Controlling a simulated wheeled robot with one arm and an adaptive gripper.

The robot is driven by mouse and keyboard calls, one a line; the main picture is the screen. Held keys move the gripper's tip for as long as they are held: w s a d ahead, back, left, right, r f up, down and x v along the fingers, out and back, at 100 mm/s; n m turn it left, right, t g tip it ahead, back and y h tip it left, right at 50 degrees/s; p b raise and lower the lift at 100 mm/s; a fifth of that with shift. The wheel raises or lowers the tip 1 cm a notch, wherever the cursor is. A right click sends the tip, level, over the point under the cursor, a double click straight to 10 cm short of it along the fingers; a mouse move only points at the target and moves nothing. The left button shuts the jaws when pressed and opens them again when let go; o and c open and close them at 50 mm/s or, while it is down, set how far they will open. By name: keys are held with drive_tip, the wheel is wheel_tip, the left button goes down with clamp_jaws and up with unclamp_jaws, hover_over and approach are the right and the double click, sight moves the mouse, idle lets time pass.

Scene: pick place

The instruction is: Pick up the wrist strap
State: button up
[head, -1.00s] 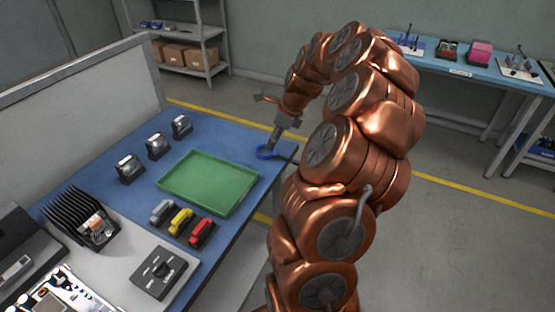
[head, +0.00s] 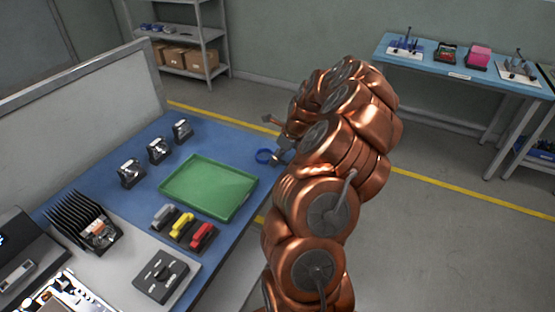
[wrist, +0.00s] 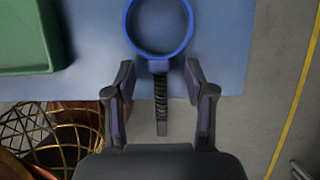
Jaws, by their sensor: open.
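The wrist strap is a blue ring with a dark coiled cord. In the head view the blue ring of the wrist strap (head: 264,156) lies on the blue table mat near its right edge. In the wrist view the wrist strap (wrist: 161,68) lies ahead of my gripper, its ring beyond the fingertips. Its dark coiled cord runs back between the two fingers. My gripper (wrist: 160,78) is open, with one finger on each side of the cord and no visible contact. In the head view my gripper (head: 283,150) is partly hidden by my arm.
A green tray (head: 208,187) lies left of the strap. Three coloured items (head: 184,226) and three dark devices (head: 157,150) stand on the same table. The table edge is close to the strap's right. A second blue table (head: 450,72) stands at the back right.

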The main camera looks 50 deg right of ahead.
drive_tip(key=shift+w+f, duration=0.1)
drive_tip(key=shift+f, duration=0.05)
clamp_jaws()
idle(0.4)
